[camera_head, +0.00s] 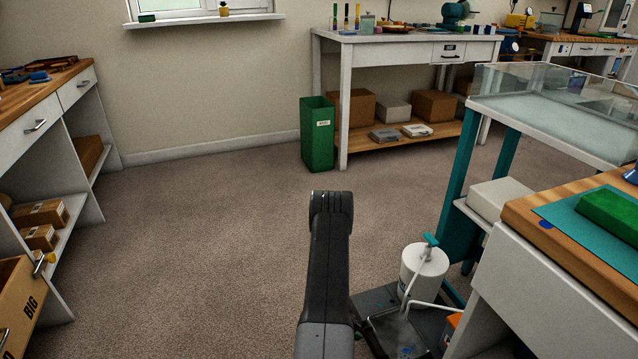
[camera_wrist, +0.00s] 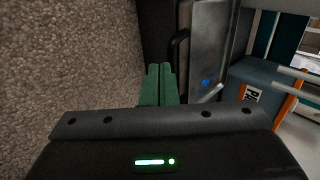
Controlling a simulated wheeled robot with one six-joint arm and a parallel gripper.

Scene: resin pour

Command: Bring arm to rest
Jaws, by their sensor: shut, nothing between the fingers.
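My gripper (camera_wrist: 158,84) shows in the wrist view with its two green fingers together and nothing between them. It hangs over the edge between the carpet (camera_wrist: 65,70) and a grey metal cart or platform (camera_wrist: 212,60) with a dark handle. In the head view my dark arm link (camera_head: 330,250) rises at the bottom middle, in front of open floor. The gripper itself is hidden in that view.
A white pump container (camera_head: 424,268) stands on a low platform right of my arm. A workbench (camera_head: 570,285) with a teal mat is at the right. A green bin (camera_head: 317,135) stands by the back table. The middle floor is clear.

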